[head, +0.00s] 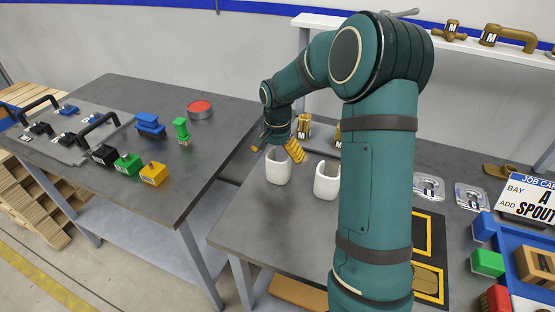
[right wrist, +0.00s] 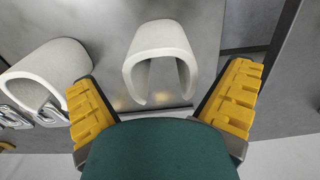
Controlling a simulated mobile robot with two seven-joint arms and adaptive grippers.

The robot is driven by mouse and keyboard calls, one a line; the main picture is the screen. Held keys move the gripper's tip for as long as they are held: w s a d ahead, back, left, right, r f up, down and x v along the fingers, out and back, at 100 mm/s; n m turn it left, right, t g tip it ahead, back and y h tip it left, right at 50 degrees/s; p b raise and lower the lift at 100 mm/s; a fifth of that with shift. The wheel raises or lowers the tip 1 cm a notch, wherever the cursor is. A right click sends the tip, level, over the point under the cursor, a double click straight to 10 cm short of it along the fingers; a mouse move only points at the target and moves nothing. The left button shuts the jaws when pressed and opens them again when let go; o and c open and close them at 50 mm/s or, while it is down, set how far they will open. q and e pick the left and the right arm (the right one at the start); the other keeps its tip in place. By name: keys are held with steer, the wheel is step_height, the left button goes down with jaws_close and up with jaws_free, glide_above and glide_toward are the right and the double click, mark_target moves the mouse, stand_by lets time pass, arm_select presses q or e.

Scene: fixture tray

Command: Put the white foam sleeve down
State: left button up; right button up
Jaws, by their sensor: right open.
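Two white foam sleeves stand on the grey right-hand table, both hollow and open. One sleeve (head: 278,168) is near the table's left edge. The other sleeve (head: 326,183) is to its right, partly hidden by my right arm. My right gripper (head: 277,147) is just above and behind the left one, its yellow fingers spread and empty. In the right wrist view, a sleeve (right wrist: 160,48) lies ahead between the open fingers, with a visible gap on each side. The other sleeve (right wrist: 48,72) is left of the fingers there. My left gripper is not in view.
Brass fittings (head: 303,126) stand behind the sleeves. Clear packets (head: 429,186), a blue tray (head: 515,285) and a job card (head: 530,198) are on the right. A second table (head: 150,198) at left holds coloured blocks and a red-topped tin (head: 200,109). A gap separates the tables.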

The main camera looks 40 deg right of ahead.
step_height(320, 180, up, 9)
steer(key=p, duration=0.1)
steer(key=shift+r+p, duration=0.2)
steer(key=shift+p, duration=0.1)
stand_by(0.4)
